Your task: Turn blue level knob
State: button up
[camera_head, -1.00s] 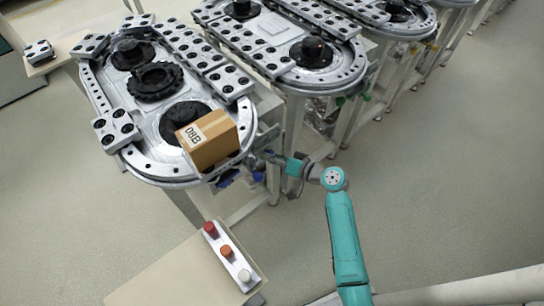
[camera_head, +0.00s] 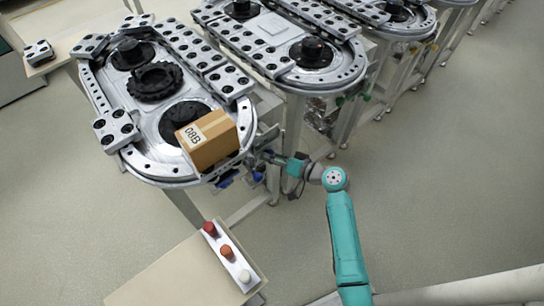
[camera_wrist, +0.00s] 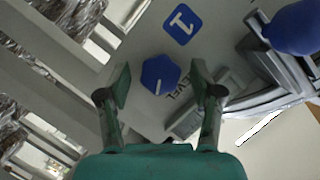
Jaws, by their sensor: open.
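My gripper (camera_wrist: 161,88) is open, with one green finger on each side of the knob. I cannot tell whether the fingers touch it. In the head view my gripper (camera_head: 262,158) is at the side of the nearest ring track (camera_head: 165,180), and the knob is not clearly visible there.
A blue square sign (camera_wrist: 181,24) is on the panel, and a large blue rounded part (camera_wrist: 293,27) is at the right. A cardboard box (camera_head: 208,140) sits on the track. A table with a button box (camera_head: 228,256) stands in front. Open floor lies to the right.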

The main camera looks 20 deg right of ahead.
jog(key=v, duration=1.1)
jog(key=shift+s, duration=0.3)
jog(key=shift+d+r, duration=0.1)
jog(key=shift+d, duration=0.05)
jog(key=s+a+f+m+h, duration=0.1)
jog(key=s+a+f+h, duration=0.25)
jog(key=s, duration=0.65)
jog(key=s+a+f+m+h, duration=0.15)
jog(key=s+f+h, duration=0.25)
jog(key=s, duration=0.5)
jog(key=s+a+r+n+t, duration=0.1)
jog(key=s+r+n, duration=0.1)
jog(key=s+r, duration=0.5)
jog(key=s+r+n+t+h, duration=0.1)
jog(key=s+r+n, duration=0.2)
jog(key=s+r, duration=0.4)
notch_tip(320, 180, up, 3)
jog(key=shift+s+a+r+t, duration=0.15)
jog(key=shift+s+a+t, duration=0.15)
jog(key=shift+a+t, duration=0.1)
